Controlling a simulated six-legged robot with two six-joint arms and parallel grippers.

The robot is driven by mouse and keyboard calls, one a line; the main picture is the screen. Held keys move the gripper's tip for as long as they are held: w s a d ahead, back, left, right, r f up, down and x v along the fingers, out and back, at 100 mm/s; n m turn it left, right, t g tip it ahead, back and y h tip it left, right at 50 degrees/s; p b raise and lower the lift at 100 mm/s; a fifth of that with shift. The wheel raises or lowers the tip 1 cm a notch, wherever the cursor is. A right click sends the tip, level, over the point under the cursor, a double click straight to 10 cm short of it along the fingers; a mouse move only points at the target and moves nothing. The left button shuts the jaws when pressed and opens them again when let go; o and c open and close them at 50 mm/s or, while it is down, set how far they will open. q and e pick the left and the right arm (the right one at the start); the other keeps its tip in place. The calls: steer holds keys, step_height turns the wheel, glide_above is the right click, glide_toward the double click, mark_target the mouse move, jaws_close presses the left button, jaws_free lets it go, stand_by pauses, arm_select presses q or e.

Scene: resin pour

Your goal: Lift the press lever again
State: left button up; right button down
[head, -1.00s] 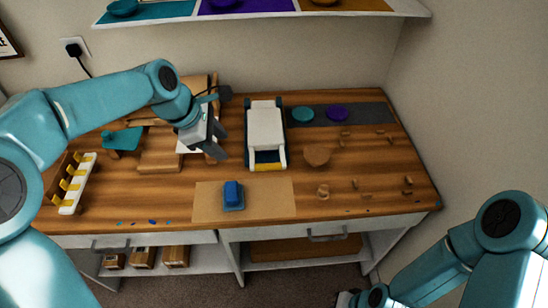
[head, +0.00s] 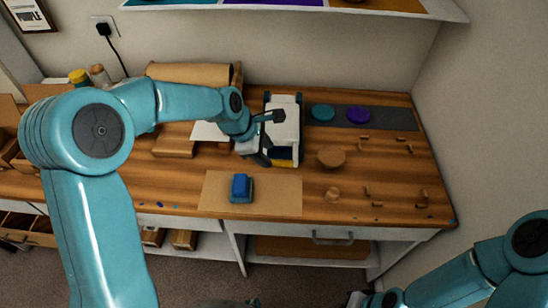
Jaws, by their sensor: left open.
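The press (head: 286,122) is a white block-shaped device with a dark blue frame and a yellow front edge, standing on the wooden workbench near its back. I cannot make out its lever as a separate part. My left gripper (head: 272,138) is open, at the left side of the press and partly in front of it. Whether its fingers touch the press, I cannot tell. My right arm comes in at the lower right, low in front of the bench, and its gripper is not clearly visible.
A blue block (head: 241,187) sits on a tan mat (head: 279,194) in front of the press. Teal (head: 323,113) and purple (head: 358,115) discs lie on a dark strip at right. A round wooden piece (head: 331,157) and small wooden bits lie nearby. A shelf (head: 455,9) hangs above.

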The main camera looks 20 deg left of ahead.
mark_target(275, 162)
arm_select(q)
steer(key=x, duration=0.4)
steer(key=shift+w+d+f, duration=0.1)
steer(key=shift+w+d, duration=0.05)
steer(key=shift+d, duration=0.1)
steer(key=shift+w+f, duration=0.15)
steer(key=shift+f, duration=0.2)
